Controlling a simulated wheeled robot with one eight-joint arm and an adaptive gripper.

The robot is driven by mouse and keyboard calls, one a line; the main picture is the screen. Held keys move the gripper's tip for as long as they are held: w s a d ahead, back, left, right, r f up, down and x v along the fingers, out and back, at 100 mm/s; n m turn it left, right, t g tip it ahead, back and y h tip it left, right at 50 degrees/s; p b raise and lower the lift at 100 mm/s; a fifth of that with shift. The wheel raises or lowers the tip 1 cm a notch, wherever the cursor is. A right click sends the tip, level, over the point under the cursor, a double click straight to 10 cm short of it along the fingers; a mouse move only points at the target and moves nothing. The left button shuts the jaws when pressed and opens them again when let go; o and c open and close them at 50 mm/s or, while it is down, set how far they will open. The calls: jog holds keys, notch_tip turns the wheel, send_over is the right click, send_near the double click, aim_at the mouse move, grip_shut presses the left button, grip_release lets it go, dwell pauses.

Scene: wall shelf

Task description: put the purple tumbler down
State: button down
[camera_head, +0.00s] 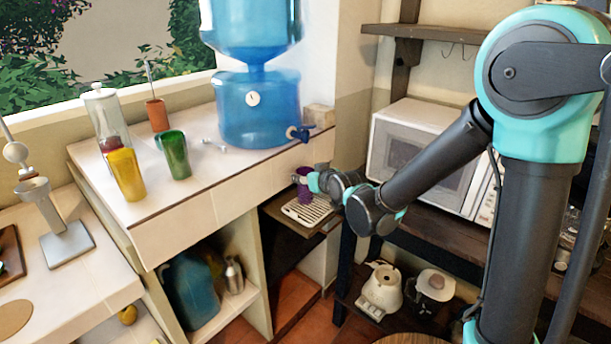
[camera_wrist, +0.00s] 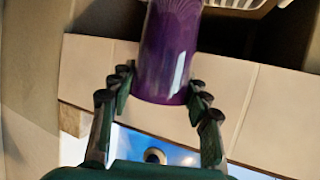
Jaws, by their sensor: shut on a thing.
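The purple tumbler (camera_wrist: 168,40) is between the two dark fingers of my gripper (camera_wrist: 162,86) in the wrist view. The fingers are shut on its sides near one end; its other end runs out of the top of the picture. In the head view the tumbler (camera_head: 302,174) is small and partly hidden by my gripper (camera_head: 309,180). It is held in front of the counter's right end, above a pale slatted tray (camera_head: 299,214) in that view. The tray's edge also shows at the top of the wrist view (camera_wrist: 284,3).
The tiled counter (camera_head: 225,186) holds a yellow tumbler (camera_head: 127,176), a green tumbler (camera_head: 175,155) and a blue water dispenser (camera_head: 254,108) with a tap. A white microwave (camera_head: 425,150) stands on the dark shelf at right. A kettle (camera_head: 382,289) is below.

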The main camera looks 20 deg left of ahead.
jog(key=c, duration=0.7)
grip_release()
jog(key=shift+c, duration=0.2)
jog(key=shift+s+r, duration=0.1)
jog(key=v, duration=1.2)
